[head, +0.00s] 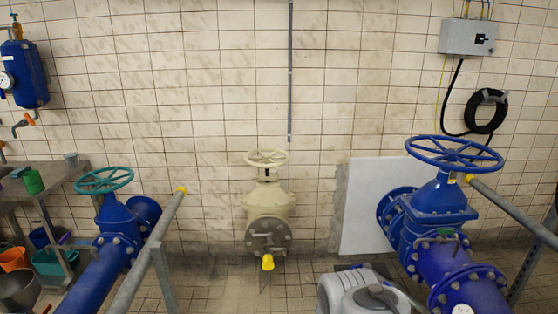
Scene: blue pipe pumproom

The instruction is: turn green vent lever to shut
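A small dark green piece (446,232), which looks like the vent lever, sits on top of the blue pipe (440,262) at the right, just in front of the blue valve (436,200). It is too small to tell which way it points. My arm shows as a grey and white link at the bottom, left of that pipe and apart from the green piece. My gripper is not in view.
The valve's blue handwheel (454,153) overhangs this area, and a grey rail (515,212) runs along its right. A cream valve (267,205) stands mid-picture. At left are a teal handwheel (104,180), another rail (150,245) and a cluttered bench (62,172).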

